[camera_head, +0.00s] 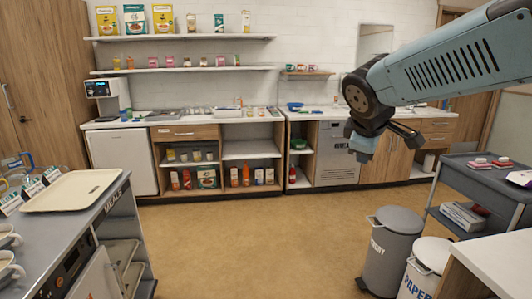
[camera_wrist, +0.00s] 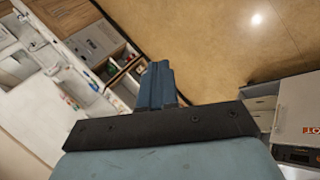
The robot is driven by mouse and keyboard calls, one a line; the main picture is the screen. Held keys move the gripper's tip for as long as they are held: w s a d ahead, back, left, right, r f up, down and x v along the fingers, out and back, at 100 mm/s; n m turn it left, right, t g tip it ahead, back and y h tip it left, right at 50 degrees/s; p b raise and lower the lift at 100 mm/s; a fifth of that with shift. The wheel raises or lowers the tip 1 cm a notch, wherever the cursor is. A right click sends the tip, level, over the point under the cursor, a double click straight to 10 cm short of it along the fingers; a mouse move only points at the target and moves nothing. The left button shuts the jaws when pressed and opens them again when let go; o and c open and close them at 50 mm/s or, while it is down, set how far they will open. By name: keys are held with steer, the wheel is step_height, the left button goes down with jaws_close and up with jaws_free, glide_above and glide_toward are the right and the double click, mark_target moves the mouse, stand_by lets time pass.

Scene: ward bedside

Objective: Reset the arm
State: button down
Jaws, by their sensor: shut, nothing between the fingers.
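My gripper (camera_head: 362,147) hangs from my raised arm at the upper right of the head view, above the open floor and clear of every surface. It also shows in the wrist view (camera_wrist: 158,72), where its blue fingers are together with nothing between them. The arm reaches in from the right edge of the head view, with the gripper pointing down.
Bins (camera_head: 392,245) stand on the floor at lower right, near a dark trolley (camera_head: 471,172). A counter with a beige tray (camera_head: 77,191) is at left. Shelves and a white worktop (camera_head: 181,119) line the back wall. The middle floor (camera_head: 262,235) is free.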

steer(key=s+d+f+m+g+y, duration=0.1)
steer(key=s+f+m+y, duration=0.2)
steer(key=s+m, duration=0.8)
steer(key=s+f, duration=0.1)
steer(key=s, duration=0.3)
steer(key=shift+s+g, duration=0.15)
steer(key=shift+g, duration=0.15)
steer(key=shift+s, duration=0.15)
